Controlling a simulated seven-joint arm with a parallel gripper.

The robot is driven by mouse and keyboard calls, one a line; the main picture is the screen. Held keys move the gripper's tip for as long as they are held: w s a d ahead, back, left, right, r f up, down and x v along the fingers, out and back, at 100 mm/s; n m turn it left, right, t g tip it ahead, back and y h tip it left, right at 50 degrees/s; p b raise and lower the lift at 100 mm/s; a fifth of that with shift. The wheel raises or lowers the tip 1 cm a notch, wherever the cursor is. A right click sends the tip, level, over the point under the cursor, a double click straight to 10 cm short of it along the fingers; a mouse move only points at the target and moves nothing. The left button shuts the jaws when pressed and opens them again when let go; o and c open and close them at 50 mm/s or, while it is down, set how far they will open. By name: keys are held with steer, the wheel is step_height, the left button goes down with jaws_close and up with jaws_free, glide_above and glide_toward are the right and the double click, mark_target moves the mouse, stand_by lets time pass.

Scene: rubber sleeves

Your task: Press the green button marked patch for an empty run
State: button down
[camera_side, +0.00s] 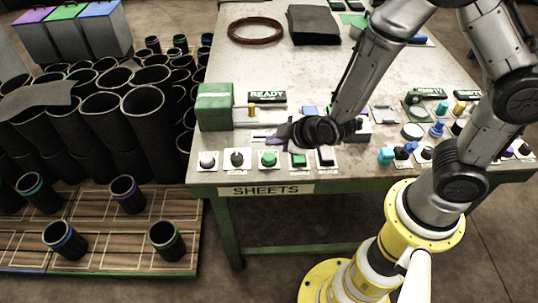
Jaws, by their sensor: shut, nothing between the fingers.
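A round green button (268,158) and a square green button (299,160) sit in a row along the front edge of the table. The small labels below them are too small to read, so I cannot tell which is marked patch. My gripper (276,138) is shut and empty, just behind and above these two green buttons, its tips pointing left. It appears apart from both. Neither green button is covered by it.
More controls crowd the table's right. Black rubber sleeves (135,120) stand left of the table.

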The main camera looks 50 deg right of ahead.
mark_target(273, 158)
steer(key=shift+f, duration=1.3)
steer(key=shift+f, duration=0.1)
stand_by(1.0)
steer(key=shift+f, duration=0.35)
steer(key=shift+f, duration=0.4)
stand_by(0.7)
stand_by(0.3)
steer(key=shift+r, duration=0.8)
steer(key=shift+r, duration=2.55)
